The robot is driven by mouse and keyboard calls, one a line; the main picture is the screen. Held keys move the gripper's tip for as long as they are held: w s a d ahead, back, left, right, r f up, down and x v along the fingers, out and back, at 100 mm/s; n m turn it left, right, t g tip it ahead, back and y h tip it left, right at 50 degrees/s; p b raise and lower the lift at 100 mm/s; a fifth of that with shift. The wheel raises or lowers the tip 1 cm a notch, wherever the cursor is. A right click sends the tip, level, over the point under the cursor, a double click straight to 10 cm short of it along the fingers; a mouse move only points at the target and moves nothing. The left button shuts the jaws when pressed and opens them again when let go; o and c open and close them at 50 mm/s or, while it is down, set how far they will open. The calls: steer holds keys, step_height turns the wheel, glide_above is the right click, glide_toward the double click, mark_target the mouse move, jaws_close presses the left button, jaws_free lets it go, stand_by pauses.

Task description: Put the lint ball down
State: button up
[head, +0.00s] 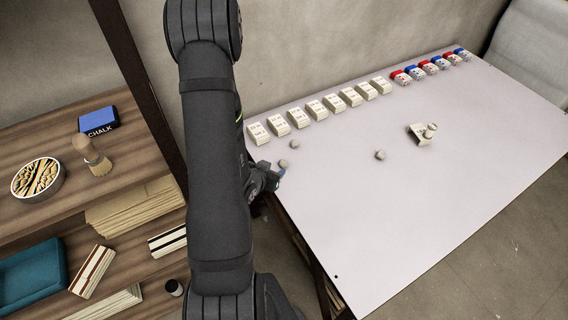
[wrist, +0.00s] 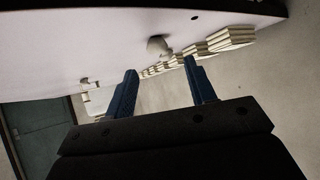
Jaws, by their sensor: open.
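A small grey lint ball (head: 283,163) lies at the left edge of the white table top (head: 400,220), just beyond my gripper's tips. A second ball (head: 294,144) lies close behind it, a third (head: 380,155) near the table's middle. My gripper (head: 274,178) is low at the table's left edge, partly hidden by my arm. In the wrist view its two blue fingers (wrist: 160,66) stand apart with nothing between them. A grey ball (wrist: 158,46) shows just past the fingertips, apart from them; I cannot tell which one it is.
A small cream block with round grey lumps (head: 418,134) sits right of the middle. The table's front is clear. A wooden shelf (head: 50,140) stands at the left.

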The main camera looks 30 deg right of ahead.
mark_target(283, 164)
steer(key=shift+s+d+f, duration=0.1)
steer(key=shift+d, duration=0.1)
steer(key=shift+d+f, duration=0.2)
steer(key=shift+d, duration=0.05)
steer(key=x, duration=0.6)
steer(key=shift+w+d+f, duration=0.1)
steer(key=shift+w+d, duration=0.1)
jaws_close()
